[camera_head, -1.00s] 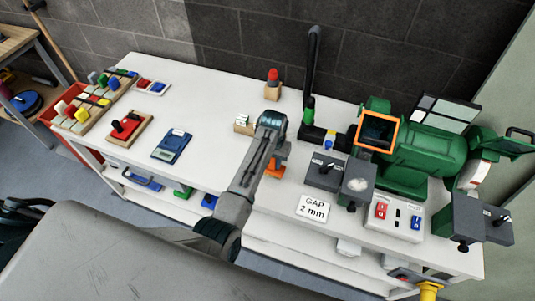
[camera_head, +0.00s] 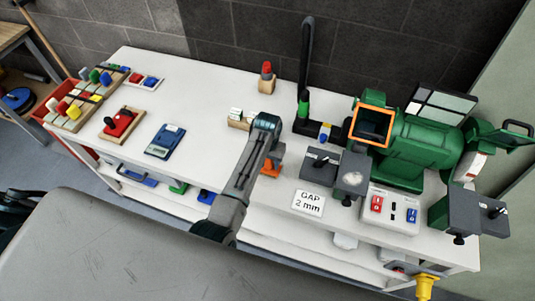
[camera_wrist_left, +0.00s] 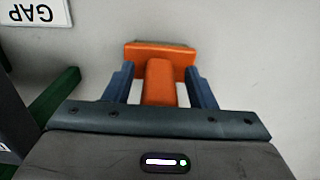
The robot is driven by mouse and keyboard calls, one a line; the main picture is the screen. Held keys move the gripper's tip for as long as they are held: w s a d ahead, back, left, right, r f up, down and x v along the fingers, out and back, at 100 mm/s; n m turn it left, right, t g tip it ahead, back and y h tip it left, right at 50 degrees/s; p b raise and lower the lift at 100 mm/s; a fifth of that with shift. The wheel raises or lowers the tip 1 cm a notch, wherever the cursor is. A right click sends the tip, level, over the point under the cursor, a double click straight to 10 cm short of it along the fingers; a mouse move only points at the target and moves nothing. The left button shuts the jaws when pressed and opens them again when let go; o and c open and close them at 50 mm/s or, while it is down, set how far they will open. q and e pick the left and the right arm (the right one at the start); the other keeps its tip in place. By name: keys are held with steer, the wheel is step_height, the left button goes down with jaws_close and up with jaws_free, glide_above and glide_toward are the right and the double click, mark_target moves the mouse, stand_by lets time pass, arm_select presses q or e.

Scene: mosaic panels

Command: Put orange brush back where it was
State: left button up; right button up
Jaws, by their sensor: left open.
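The orange brush (camera_head: 270,168) is on the white bench, left of the GAP 2 mm card. In the left wrist view, the brush (camera_wrist_left: 158,90) shows a wide orange head away from me and a narrower orange handle toward me. My left gripper (camera_head: 273,154) reaches over the bench at the brush. In the wrist view its two blue-grey fingers (camera_wrist_left: 160,86) are open, one on each side of the handle, with small gaps showing. The gripper body hides the near end of the handle. My right gripper is not in view.
The GAP 2 mm card (camera_head: 308,203) lies right of the brush. A green grinder (camera_head: 425,148) with grey rests and a switch box (camera_head: 391,209) fills the right side. A small wooden block (camera_head: 239,122) and a red-topped block (camera_head: 266,78) stand behind. A blue device (camera_head: 165,141) lies left.

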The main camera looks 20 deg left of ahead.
arm_select(q)
step_height(320, 180, up, 10)
steer(key=b, duration=0.3)
steer(key=shift+r+b, duration=0.2)
steer(key=shift+b, duration=0.1)
steer(key=shift+r, duration=0.55)
steer(key=shift+s, duration=0.1)
